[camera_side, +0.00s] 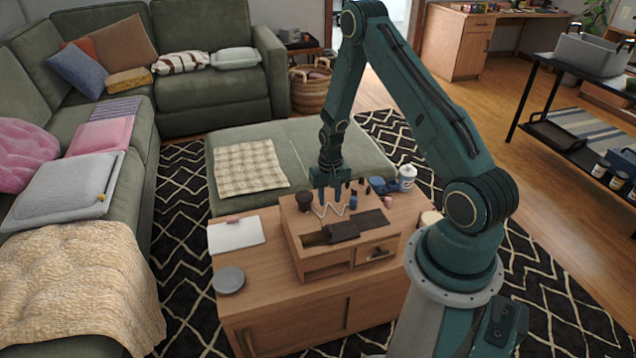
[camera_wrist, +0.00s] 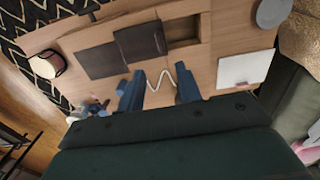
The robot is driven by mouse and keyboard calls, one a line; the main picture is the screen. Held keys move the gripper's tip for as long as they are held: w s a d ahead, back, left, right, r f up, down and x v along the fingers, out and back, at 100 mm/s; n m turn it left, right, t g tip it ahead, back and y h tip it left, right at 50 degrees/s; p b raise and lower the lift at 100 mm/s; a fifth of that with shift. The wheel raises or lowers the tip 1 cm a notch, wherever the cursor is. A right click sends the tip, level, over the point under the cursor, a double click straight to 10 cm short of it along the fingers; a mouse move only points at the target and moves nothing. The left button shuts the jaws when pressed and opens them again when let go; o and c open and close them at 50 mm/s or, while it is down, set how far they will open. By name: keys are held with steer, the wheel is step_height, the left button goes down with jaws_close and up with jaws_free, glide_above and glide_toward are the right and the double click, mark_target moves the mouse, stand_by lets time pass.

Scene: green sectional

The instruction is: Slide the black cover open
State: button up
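The black cover (camera_side: 342,231) sits on top of a wooden organizer box (camera_side: 328,270). In the wrist view the cover (camera_wrist: 140,42) is a dark, raised panel. A partly open compartment (camera_wrist: 182,30) shows on one side of it, and a flat dark panel (camera_wrist: 103,60) lies on the other. My gripper (camera_side: 332,198) points down above the back of the box, behind the cover and apart from it. In the wrist view its two blue fingers (camera_wrist: 160,70) are spread, with a pale zigzag piece visible between them. It holds nothing that I can see.
A dark cup (camera_side: 304,201) and several small bottles stand along the back of the box. A white notepad (camera_side: 235,232) and a grey round dish (camera_side: 229,280) lie on the cabinet to the left. A blue mug and a white jar (camera_side: 407,178) stand behind right.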

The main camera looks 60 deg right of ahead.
steer(key=shift+r, duration=0.7)
steer(key=shift+r, duration=0.1)
steer(key=a+r+n+t, duration=0.15)
steer(key=a+r, duration=0.45)
steer(key=r, duration=0.7)
steer(key=a+r+n+t, duration=0.1)
steer(key=a+r+n, duration=0.35)
steer(key=r, duration=0.85)
steer(key=s+a+r+n+t, duration=0.1)
steer(key=s+a+r, duration=0.5)
steer(key=s, duration=0.2)
steer(key=s+a+r+n+t, duration=0.2)
steer(key=s+a+r, duration=0.4)
steer(key=s, duration=0.3)
steer(key=shift+s+a, duration=0.15)
steer(key=shift+a, duration=0.2)
